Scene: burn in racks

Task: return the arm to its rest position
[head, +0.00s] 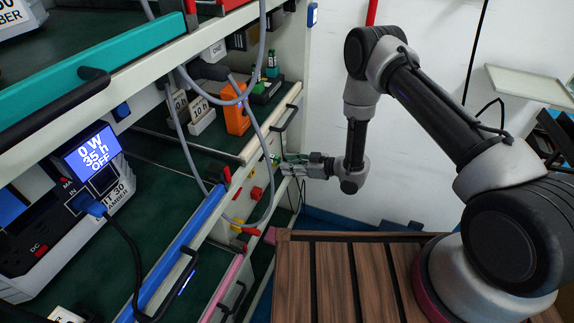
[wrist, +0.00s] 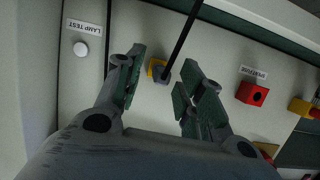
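My arm reaches from the right of the head view to the rack front. My gripper (head: 291,166) is close to the pale front panel (head: 262,178) of the rack. In the wrist view my gripper (wrist: 160,82) is open, its two green-padded fingers well apart. A small grey and yellow fitting (wrist: 158,71) with a black cable or rod (wrist: 182,42) shows between and beyond the fingertips. Neither finger visibly touches it. Whether the fingertips touch the panel cannot be told.
A white button (wrist: 80,49) marked LAMP TEST and a red block (wrist: 252,94) are on the panel beside the fingers. Grey cables (head: 261,90) hang at the rack front. A blue-edged shelf (head: 184,245) and wooden slatted top (head: 330,270) lie nearby. The white wall area (head: 420,190) is clear.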

